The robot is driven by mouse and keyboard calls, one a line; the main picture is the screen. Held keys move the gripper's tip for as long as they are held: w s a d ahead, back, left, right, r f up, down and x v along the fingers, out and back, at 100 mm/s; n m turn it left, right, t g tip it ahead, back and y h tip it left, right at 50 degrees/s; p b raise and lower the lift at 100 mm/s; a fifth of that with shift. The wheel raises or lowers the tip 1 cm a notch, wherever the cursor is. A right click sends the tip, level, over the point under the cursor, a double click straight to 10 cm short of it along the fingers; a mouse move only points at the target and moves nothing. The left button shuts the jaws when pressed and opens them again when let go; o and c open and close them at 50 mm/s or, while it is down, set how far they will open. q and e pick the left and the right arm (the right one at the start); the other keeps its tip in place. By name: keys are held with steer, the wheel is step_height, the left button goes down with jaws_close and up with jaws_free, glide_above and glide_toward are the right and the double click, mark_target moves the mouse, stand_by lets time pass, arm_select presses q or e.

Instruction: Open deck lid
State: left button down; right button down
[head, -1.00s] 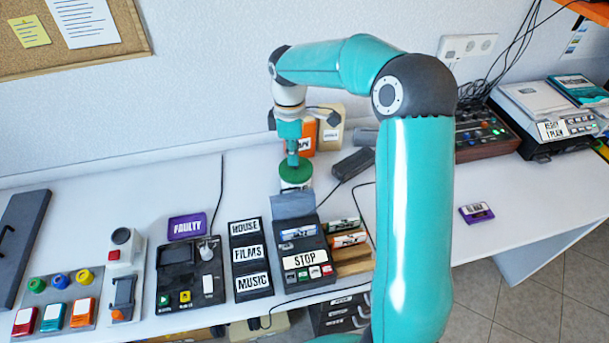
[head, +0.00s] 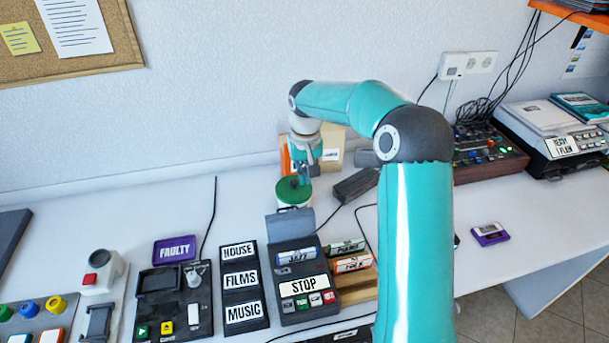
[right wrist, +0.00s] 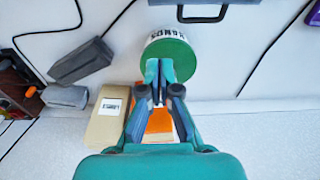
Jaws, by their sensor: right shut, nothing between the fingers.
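The deck (head: 301,268) is a dark box with a STOP label and small coloured buttons. Its grey lid (head: 290,225) stands raised at the deck's back edge, and a blue-and-white JAZZ cartridge (head: 296,256) shows in front of it. My right gripper (head: 304,181) is shut and empty, behind the lid and above a green-topped tub (head: 291,192). In the right wrist view, the shut fingertips (right wrist: 159,68) overlap the tub's green top (right wrist: 180,62), and part of the lid (right wrist: 210,14) shows at the top edge. I cannot tell whether the fingers touch the tub. My left gripper is out of view.
Cartridges (head: 352,263) lie in a wooden rack right of the deck. A HOUSE, FILMS, MUSIC tray (head: 240,282) stands left of it. A beige box (right wrist: 107,115) and an orange box (right wrist: 158,125) stand behind the tub. A purple cassette (head: 490,234) lies on clear table at right.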

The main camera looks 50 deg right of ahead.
mark_target(290, 223)
steer(key=f, duration=0.7)
steer(key=shift+w+d+f, duration=0.15)
steer(key=shift+w+f, duration=0.05)
steer(key=shift+w, duration=0.05)
steer(key=s+a, duration=0.1)
steer(key=s+a+r+p, duration=0.1)
steer(key=s, duration=0.1)
steer(key=shift+a+r, duration=0.1)
steer(key=shift+r, duration=0.1)
